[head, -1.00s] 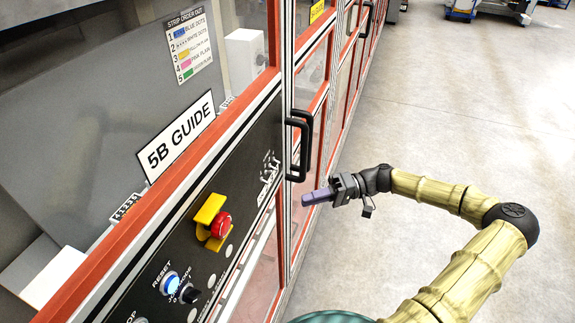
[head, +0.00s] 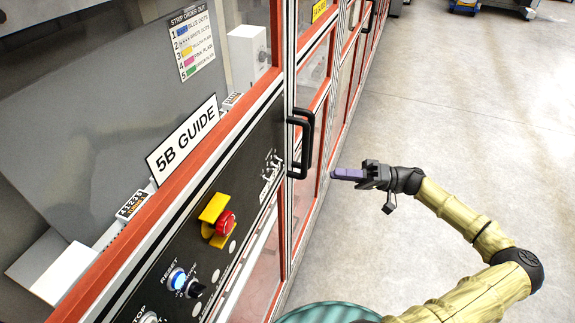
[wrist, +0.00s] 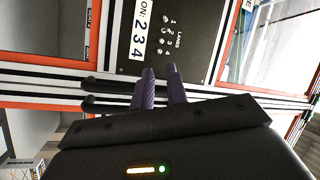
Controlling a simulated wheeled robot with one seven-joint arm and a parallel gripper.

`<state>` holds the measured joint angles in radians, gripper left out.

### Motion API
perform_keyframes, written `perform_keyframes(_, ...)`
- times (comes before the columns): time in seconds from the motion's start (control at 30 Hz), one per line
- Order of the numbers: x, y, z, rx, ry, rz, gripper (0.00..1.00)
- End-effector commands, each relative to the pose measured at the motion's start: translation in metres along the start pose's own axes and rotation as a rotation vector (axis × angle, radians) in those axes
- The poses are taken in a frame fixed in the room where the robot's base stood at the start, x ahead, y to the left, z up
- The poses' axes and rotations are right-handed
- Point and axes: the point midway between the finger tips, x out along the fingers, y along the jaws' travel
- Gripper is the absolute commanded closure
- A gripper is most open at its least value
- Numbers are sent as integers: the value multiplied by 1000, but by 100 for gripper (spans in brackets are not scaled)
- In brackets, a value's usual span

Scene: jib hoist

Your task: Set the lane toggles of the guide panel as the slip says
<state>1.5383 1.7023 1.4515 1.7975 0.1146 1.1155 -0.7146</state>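The guide panel (head: 165,262) is a black board under the 5B GUIDE sign (head: 182,138). Its lane toggles (head: 271,165) are small silver levers at the far right end, beside a door handle. The wrist view shows the toggles (wrist: 163,42) numbered 1 to 4 under LANES; their positions are too small to tell. A white slip (wrist: 138,36) beside them reads "ON: 2 3 4". My gripper (head: 334,174) has purple fingers and is right of the panel, apart from it. In the wrist view my gripper (wrist: 159,70) shows a narrow empty gap between its fingers.
A black door handle (head: 302,145) sticks out between the toggles and my gripper. A red stop button (head: 224,222) with a yellow guard and a lit blue RESET button (head: 177,279) are on the panel. A strip order card (head: 191,43) hangs behind the glass. Open floor lies right.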

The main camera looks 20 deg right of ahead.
Motion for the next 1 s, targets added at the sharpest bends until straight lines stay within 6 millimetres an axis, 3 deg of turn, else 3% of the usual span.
perform_keyframes(0.7,128,-4,-1,1,-4,-3,85)
perform_keyframes(1.0,147,0,0,0,-1,0,85)
